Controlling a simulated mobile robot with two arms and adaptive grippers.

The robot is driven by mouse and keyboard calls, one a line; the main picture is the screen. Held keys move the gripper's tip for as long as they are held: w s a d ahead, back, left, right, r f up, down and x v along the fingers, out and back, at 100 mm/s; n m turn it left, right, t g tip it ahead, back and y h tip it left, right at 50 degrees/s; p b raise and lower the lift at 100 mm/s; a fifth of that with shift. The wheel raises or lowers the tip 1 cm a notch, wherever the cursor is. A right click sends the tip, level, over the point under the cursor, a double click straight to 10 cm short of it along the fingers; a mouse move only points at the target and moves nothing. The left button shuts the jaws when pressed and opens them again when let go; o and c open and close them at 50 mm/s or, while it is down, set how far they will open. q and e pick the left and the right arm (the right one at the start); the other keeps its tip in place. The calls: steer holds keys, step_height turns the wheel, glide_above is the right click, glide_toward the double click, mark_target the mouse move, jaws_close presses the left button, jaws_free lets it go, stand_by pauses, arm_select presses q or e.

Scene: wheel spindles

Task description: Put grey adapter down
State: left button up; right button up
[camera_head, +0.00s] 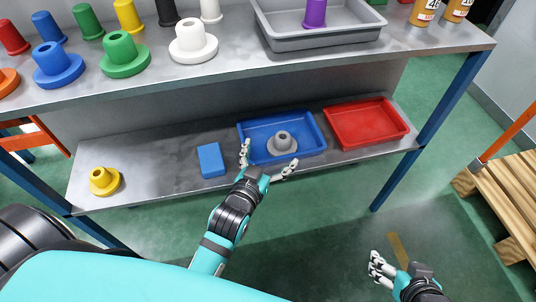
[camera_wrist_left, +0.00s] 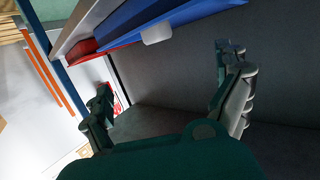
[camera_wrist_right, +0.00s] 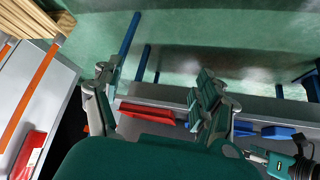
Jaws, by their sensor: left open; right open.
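The grey adapter (camera_head: 282,142) is a flanged ring that rests in the blue tray (camera_head: 316,147) on the lower shelf. My left gripper (camera_head: 268,166) is open at the tray's front edge, its fingers spread apart, just in front of the adapter and apart from it. In the left wrist view the open fingers (camera_wrist_left: 165,95) have nothing between them. My right gripper (camera_head: 378,270) is open and empty, low over the floor at the lower right. It also shows open in the right wrist view (camera_wrist_right: 152,92).
A red tray (camera_head: 398,134) stands to the right of the blue tray. A blue block (camera_head: 211,160) and a yellow flanged part (camera_head: 104,181) sit to the left on the lower shelf. The upper shelf (camera_head: 230,62) overhangs, carrying several coloured parts and a grey tray (camera_head: 325,41).

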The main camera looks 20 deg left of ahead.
arm_select(q)
steer(key=s+a+f+m+g, duration=0.1)
steer(key=s+g, duration=0.3)
steer(key=s, duration=0.4)
steer(key=s+a+f+g, duration=0.1)
steer(key=s+f+g, duration=0.3)
steer(key=s, duration=0.3)
steer(key=shift+s+a+m+g, duration=0.25)
steer(key=shift+s+m+g, duration=0.15)
steer(key=shift+g, duration=0.1)
